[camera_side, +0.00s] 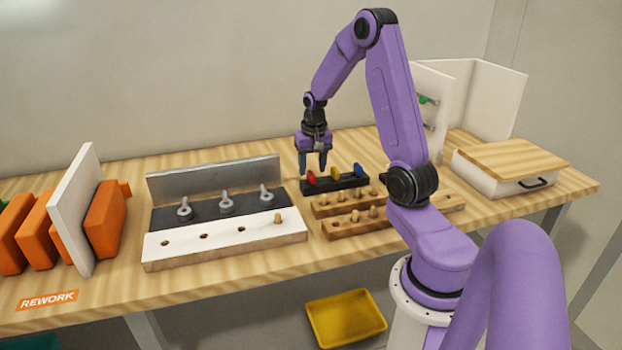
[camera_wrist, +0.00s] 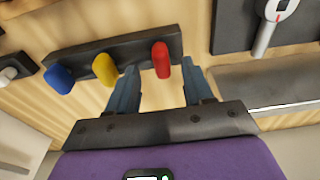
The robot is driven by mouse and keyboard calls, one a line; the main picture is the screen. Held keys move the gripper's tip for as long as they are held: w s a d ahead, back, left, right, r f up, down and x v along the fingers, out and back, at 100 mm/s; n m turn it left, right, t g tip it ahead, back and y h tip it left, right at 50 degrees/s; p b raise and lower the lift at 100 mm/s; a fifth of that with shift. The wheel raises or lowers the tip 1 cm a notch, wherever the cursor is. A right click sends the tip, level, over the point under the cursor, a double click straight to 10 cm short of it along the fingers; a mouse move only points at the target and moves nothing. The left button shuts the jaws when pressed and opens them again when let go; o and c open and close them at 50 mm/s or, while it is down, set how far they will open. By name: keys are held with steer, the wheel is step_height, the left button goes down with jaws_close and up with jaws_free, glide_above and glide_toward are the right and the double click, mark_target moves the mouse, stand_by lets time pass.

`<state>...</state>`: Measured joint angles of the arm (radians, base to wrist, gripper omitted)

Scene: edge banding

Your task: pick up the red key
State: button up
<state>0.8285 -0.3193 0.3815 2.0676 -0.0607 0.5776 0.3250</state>
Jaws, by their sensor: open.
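The red key (camera_side: 311,177) stands at the left end of a black holder (camera_side: 345,184) in the side view. In the wrist view the red key (camera_wrist: 161,60) stands at the right end of the holder (camera_wrist: 138,46). My gripper (camera_side: 314,172) is open, pointing down over the left end of the holder. In the wrist view the open fingers of my gripper (camera_wrist: 160,85) lie on either side of the red key's line, with the key showing in the gap between them. I cannot tell whether the fingers touch it.
A yellow key (camera_side: 336,173) and a blue key (camera_side: 359,170) stand in the same holder. Wooden peg racks (camera_side: 340,207) lie in front. A white fixture (camera_side: 215,240) with upright clamps (camera_side: 226,203) is to the left. A lidded white box (camera_side: 500,178) stands at the right.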

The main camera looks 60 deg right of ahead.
mark_target(311, 172)
steer(key=shift+w+d+f, duration=0.1)
steer(key=shift+w+f, duration=0.05)
steer(key=shift+f, duration=0.65)
steer(key=shift+w+f, duration=0.1)
steer(key=shift+f, duration=0.65)
jaws_close()
steer(key=shift+r, duration=0.15)
steer(key=shift+r, duration=0.25)
step_height(311, 172, up, 3)
steer(key=shift+f, duration=0.1)
steer(key=s+a+r, duration=0.8)
steer(key=s+r, duration=0.1)
steer(key=s, duration=0.2)
steer(key=shift+s+r, duration=0.25)
